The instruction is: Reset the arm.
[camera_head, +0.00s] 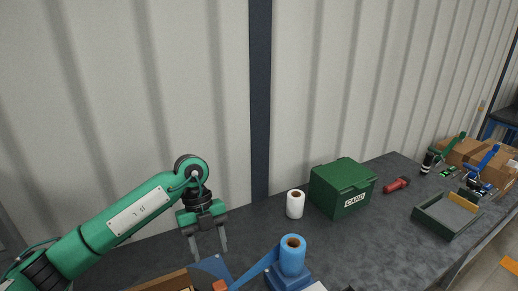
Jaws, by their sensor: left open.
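My left arm, green with black joints, reaches in from the lower left in the head view. My left gripper (208,250) points down over the dark grey table (390,227), and its two grey fingers are apart with nothing between them. It hangs above the table's left part, close to a brown box edge and a blue fixture. My right gripper is not in view.
A blue stand with a blue roll (292,255) is right of the gripper. A white roll (295,204), a green box (342,187) and a red tool (397,185) stand behind. A grey-green tray (446,215), couplers and cardboard boxes (490,165) are at right. A wall rises behind.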

